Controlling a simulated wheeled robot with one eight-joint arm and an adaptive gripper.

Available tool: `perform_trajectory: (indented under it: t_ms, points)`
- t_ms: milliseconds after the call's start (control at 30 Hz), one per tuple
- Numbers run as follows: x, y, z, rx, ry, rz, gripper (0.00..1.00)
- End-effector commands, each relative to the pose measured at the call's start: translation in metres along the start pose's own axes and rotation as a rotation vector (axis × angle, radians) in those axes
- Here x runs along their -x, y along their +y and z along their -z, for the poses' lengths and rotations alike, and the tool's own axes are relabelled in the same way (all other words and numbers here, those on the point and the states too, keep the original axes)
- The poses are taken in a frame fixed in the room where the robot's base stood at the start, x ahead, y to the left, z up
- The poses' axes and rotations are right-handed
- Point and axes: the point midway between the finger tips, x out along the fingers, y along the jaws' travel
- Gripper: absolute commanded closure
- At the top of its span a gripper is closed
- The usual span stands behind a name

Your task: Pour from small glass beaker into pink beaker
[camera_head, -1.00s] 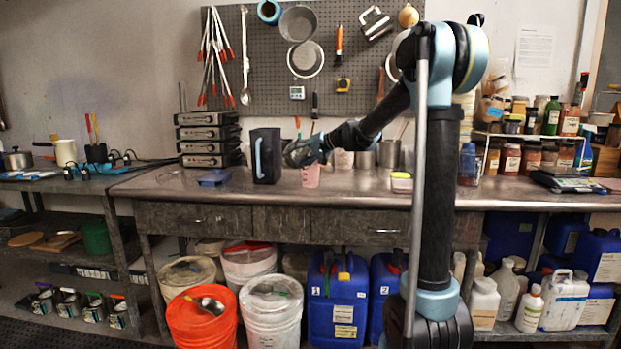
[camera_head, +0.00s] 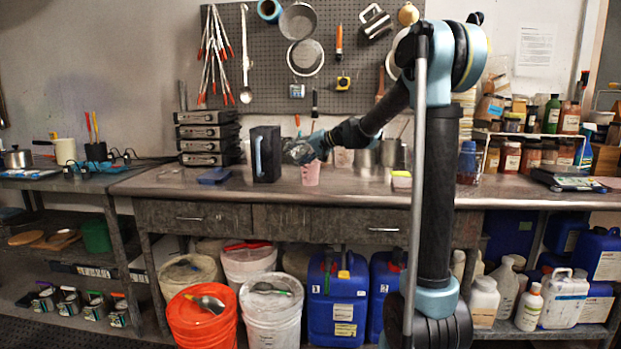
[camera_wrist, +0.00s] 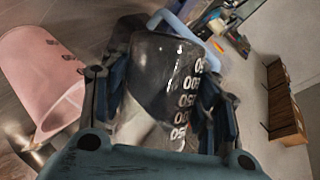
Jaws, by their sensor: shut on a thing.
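The small glass beaker (camera_wrist: 168,75) is clear with white graduation numbers, and it lies between the two fingers of my gripper (camera_wrist: 160,98) in the wrist view. My gripper is shut on it. In the head view my gripper (camera_head: 306,149) holds the glass beaker (camera_head: 296,153) tilted, just above the pink beaker (camera_head: 311,175). The pink beaker stands upright on the bench. In the wrist view the pink beaker (camera_wrist: 38,75) is at the left, close to the glass beaker, with its open mouth partly showing. I cannot tell what the glass beaker contains.
A blue flat box (camera_head: 214,176) lies further left. Metal containers (camera_head: 390,153) stand behind to the right. The front of the bench (camera_head: 260,195) is clear.

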Motion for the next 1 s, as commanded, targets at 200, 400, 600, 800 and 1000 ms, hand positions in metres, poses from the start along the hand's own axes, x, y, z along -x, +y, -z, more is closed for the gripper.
perform_trajectory:
  t_ms: [200,400,600,800,1000]
  points:
    - [0.0004,-0.0007,0.0005,-0.01,-0.003,0.004,0.78]
    - [0.0014,-0.0007,0.0009,-0.019,-0.005,0.008,0.78]
    - [0.0009,-0.0017,0.0009,-0.028,-0.008,0.012,0.78]
    - [0.0012,-0.0022,0.0012,-0.038,-0.011,0.015,0.78]
    - [0.0015,-0.0027,0.0016,-0.048,-0.013,0.02,0.78]
